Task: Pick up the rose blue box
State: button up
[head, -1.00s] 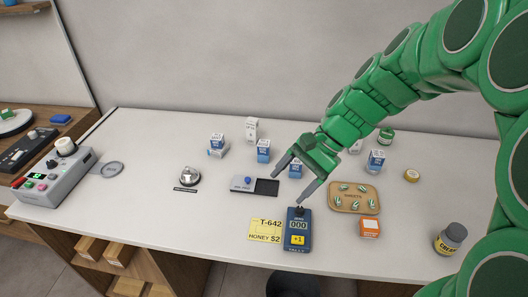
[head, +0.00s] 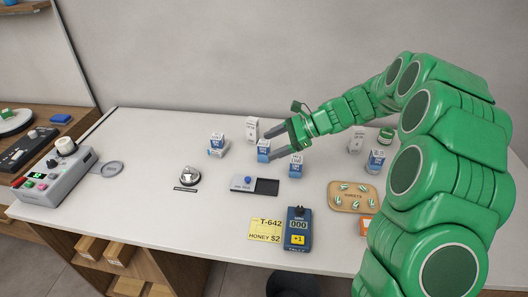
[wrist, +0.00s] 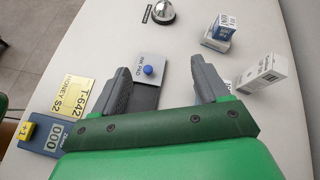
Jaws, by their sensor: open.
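Several blue-and-white boxes stand on the counter; their labels are too small for me to tell which is the rose one. In the head view, one blue box (head: 263,150) is close to my gripper's fingertips, another blue box (head: 296,166) stands below the gripper, a third (head: 217,144) is to the left, and one more (head: 376,161) is to the right. My gripper (head: 273,143) is open and empty above the counter. In the wrist view, my gripper's fingers (wrist: 161,74) are apart with only the ink pad and bare counter seen between them. A blue-and-white box (wrist: 220,32) shows beyond the right finger.
White boxes (head: 251,129) and (head: 355,140) stand near the boxes. An ink pad (head: 243,183), bell (head: 190,175), yellow card (head: 265,229), counter device (head: 298,240) and tray (head: 340,204) lie in front. The counter's left middle (head: 145,150) is clear.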

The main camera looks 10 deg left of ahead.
aim_at(259, 145)
jog(key=w+f+m, duration=0.1)
jog(key=w+f, duration=0.1)
jog(key=w, duration=0.1)
jog(key=w+f+m+t+y, duration=0.1)
jog(key=w+f+m, duration=0.1)
jog(key=w+f, duration=0.1)
jog(key=w+f+m+t, duration=0.1)
jog(key=w+f, duration=0.2)
jog(key=w, duration=0.1)
jog(key=shift+w+d+m+y, duration=0.2)
jog(key=shift+d+m+y, duration=0.15)
jog(key=shift+m+y, duration=0.05)
jog(key=shift+r+x, duration=0.15)
jog(key=shift+x, duration=1.75)
jog(key=shift+r+x, duration=0.2)
jog(key=shift+x, duration=1.7)
jog(key=shift+a, duration=0.15)
jog(key=c, duration=1.2)
jog(key=shift+o, duration=0.2)
jog(key=shift+r, duration=0.1)
